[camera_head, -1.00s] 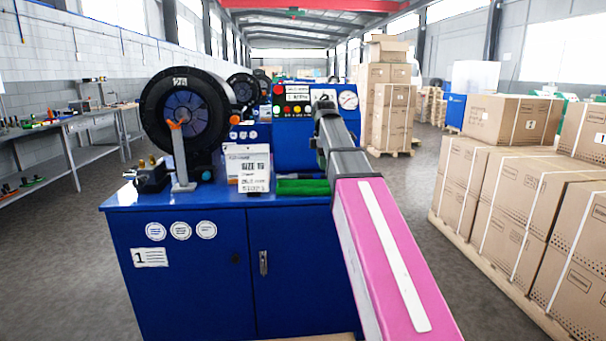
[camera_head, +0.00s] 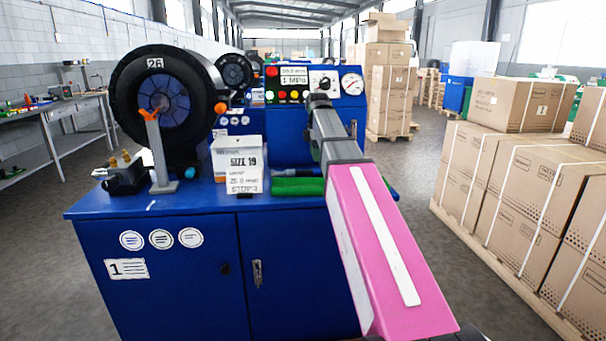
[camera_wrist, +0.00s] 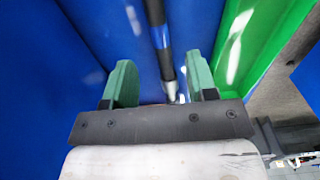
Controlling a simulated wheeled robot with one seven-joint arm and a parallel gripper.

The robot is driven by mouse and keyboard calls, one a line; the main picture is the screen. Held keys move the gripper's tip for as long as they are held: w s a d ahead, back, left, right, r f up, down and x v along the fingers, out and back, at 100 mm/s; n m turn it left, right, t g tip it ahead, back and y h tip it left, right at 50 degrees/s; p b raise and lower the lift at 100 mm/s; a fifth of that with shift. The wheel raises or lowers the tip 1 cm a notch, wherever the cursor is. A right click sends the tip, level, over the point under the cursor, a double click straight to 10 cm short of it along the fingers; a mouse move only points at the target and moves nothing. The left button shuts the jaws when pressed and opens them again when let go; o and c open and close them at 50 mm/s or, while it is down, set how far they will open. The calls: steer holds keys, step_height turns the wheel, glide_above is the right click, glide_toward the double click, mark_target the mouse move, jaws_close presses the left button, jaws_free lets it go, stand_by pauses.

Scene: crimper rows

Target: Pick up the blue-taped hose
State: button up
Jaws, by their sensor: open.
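The blue-taped hose (camera_wrist: 162,38) shows in the wrist view as a thin dark tube with a blue band and a metal end, over a blue surface. My gripper (camera_wrist: 162,75) is open, with a green finger on each side of the hose. Both fingers look apart from it, and I cannot tell their height above it. The hose's metal end is partly hidden by the gripper body. In the head view my pink and grey arm reaches over the blue bench (camera_head: 150,200), and my gripper is hidden there.
A green tray (camera_wrist: 238,45) lies right of the hose, also visible in the head view (camera_head: 298,187). A white size card (camera_head: 237,165), a black crimper (camera_head: 165,105) and a small fitting (camera_head: 122,175) stand on the bench. Strapped cartons (camera_head: 545,190) stand at right.

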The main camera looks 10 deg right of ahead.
mark_target(320, 172)
steer(key=shift+f, duration=3.3)
jaws_close()
